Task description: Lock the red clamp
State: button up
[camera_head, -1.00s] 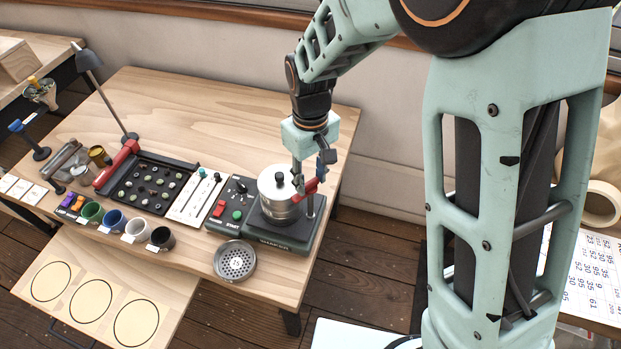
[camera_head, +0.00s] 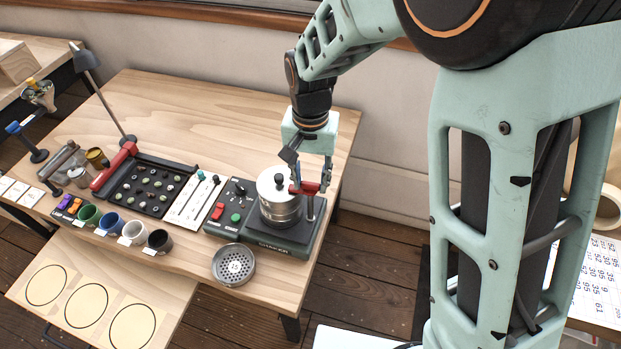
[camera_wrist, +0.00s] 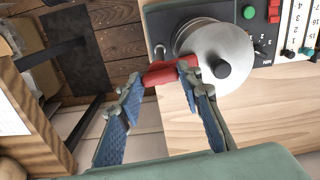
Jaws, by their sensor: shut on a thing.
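The red clamp (camera_head: 309,188) is a short red bar at the right side of the silver lidded canister (camera_head: 281,210). It lies about level and its inner end reaches the lid's edge; whether it is latched I cannot tell. It also shows in the wrist view (camera_wrist: 160,75), beside the round lid (camera_wrist: 218,52) with its dark knob. The fingers partly hide the bar's ends.
The canister stands on a dark machine base (camera_head: 286,239) with a red switch and green button. A perforated metal cup (camera_head: 234,264) sits in front. Slider panel (camera_head: 196,197), bean tray (camera_head: 153,187) and several cups lie left. The table's right edge is close to the clamp.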

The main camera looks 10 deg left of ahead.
aim_at(311, 183)
jog(key=shift+m, duration=0.5)
jog(key=o, duration=1.2)
jog(key=shift+c, duration=0.2)
notch_tip(311, 183, up, 12)
